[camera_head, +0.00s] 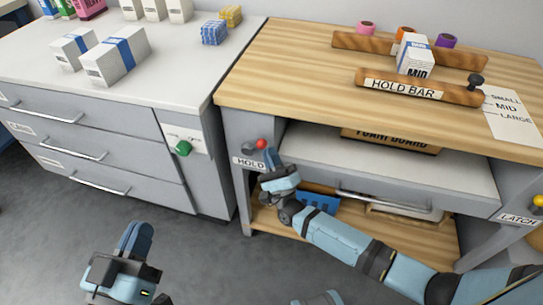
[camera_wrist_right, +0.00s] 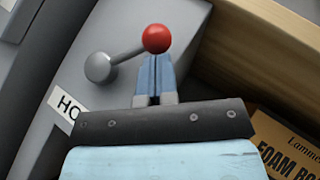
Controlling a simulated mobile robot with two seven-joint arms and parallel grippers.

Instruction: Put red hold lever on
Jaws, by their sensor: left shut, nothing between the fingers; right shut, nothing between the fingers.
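The hold lever (camera_head: 261,144) has a red ball knob on a grey arm and sits on the bench's left front post, above a label reading HOLD. In the right wrist view its red knob (camera_wrist_right: 156,38) is at the fingertips, and its arm runs left and down to a round grey pivot. My right gripper (camera_head: 271,160) is shut and empty, its fingertips just below the knob. The fingers (camera_wrist_right: 156,70) end at the knob, and I cannot tell whether they touch it. My left gripper (camera_head: 136,236) is shut and empty, low over the floor at the left.
A wooden HOLD BAR (camera_head: 420,87) lies on the bench top beside a MID box (camera_head: 414,60) and a size card (camera_head: 512,112). A foam board box (camera_head: 390,141) is on the shelf below. A cabinet with a green knob (camera_head: 183,148) stands left. A yellow LATCH knob (camera_head: 538,200) is at right.

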